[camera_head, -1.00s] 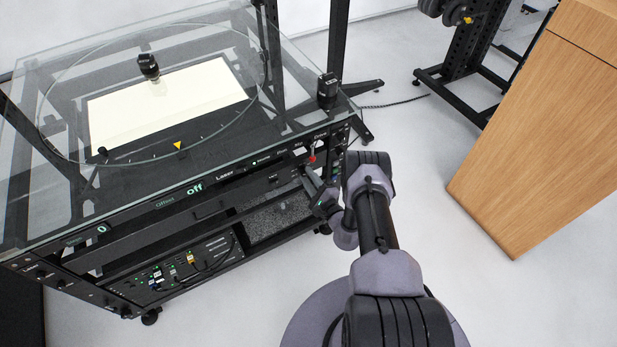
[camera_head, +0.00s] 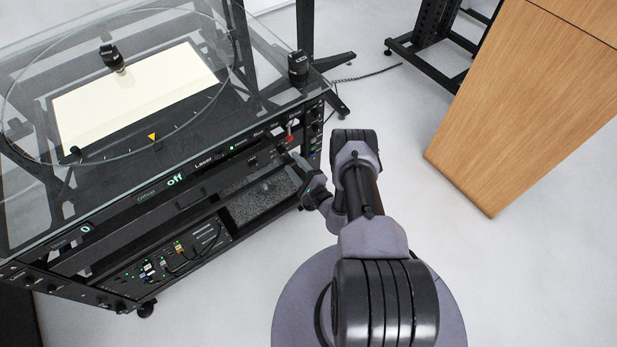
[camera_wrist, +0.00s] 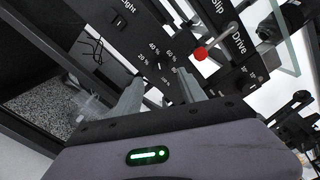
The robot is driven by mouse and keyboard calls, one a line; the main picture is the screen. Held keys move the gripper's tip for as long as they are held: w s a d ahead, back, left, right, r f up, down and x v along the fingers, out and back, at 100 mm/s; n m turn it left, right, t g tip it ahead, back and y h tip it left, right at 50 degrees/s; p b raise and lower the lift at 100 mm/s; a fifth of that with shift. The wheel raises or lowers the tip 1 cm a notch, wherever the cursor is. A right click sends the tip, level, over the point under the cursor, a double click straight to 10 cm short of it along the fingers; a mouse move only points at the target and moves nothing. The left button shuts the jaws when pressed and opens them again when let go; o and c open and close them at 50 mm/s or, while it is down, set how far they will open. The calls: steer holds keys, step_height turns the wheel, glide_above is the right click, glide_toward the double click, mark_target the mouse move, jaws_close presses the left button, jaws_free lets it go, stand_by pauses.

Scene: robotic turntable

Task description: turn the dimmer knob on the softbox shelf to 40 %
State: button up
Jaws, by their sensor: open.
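The dimmer knob (camera_wrist: 161,74) is a small dark knob on the black front panel, with a percent scale from 20 % to 100 % printed around it in the wrist view. A short white mark shows by the 40 % to 60 % side of it, but its exact reading is too small to tell. My gripper (camera_wrist: 160,82) is open, with one grey finger on each side of the knob in the picture. I cannot tell whether the fingers touch it. In the head view my gripper (camera_head: 292,160) is at the right part of the panel.
A red-tipped lever (camera_wrist: 201,53) by the Slip and Drive labels stands close to the right finger. A Light switch (camera_wrist: 118,22) is at upper left. The glass tabletop (camera_head: 225,150) overhangs the panel. A wooden cabinet (camera_head: 520,100) stands right, with open floor between.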

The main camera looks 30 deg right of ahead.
steer(key=s+p, duration=0.3)
steer(key=s, duration=1)
steer(key=shift+d+p, duration=0.25)
steer(key=shift+p, duration=0.15)
